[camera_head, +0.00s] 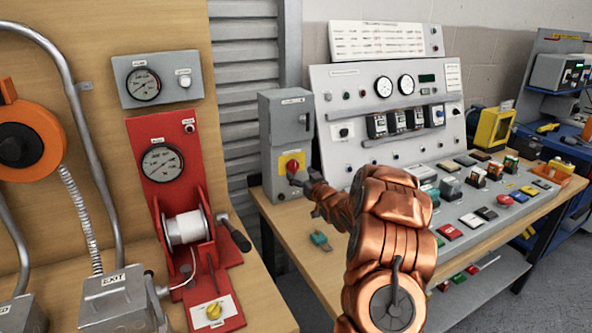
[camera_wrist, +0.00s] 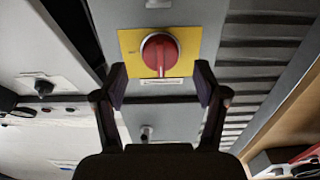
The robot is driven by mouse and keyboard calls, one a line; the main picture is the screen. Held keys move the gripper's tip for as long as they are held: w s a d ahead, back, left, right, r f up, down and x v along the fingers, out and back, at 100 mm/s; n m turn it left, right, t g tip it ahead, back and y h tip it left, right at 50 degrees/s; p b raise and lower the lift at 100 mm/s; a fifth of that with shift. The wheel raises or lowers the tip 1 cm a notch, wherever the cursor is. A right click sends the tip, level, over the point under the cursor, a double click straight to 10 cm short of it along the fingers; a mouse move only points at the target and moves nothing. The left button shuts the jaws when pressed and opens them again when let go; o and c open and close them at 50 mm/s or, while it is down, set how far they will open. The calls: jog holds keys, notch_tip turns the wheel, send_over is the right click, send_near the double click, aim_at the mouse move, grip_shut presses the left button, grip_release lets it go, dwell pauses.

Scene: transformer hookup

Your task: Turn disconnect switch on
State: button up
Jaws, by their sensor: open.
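The disconnect switch is a grey upright box (camera_head: 287,125) on the left end of the wooden bench. Its red rotary knob (camera_head: 293,166) sits on a yellow plate (camera_head: 284,161). In the wrist view the red knob (camera_wrist: 160,52) lies beyond the fingertips, between them, on the yellow plate (camera_wrist: 129,41). My gripper (camera_head: 304,182) is at the front of the box, close to the knob. In the wrist view my gripper (camera_wrist: 160,80) is open, a finger on each side and nothing between them. I cannot tell whether any finger touches the plate.
A sloped grey panel (camera_head: 345,88) with gauges and modules stands right of the box. A small teal item (camera_head: 320,240) lies on the bench (camera_head: 290,217) below my arm. A red winch stand (camera_head: 165,130) is at left, with its black handle (camera_head: 236,236) toward the bench.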

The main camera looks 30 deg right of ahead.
aim_at(295, 169)
jog(key=shift+w+d+p, duration=0.15)
jog(key=shift+w+p, duration=0.2)
jog(key=shift+w, duration=1.5)
jog(key=c, duration=1.1)
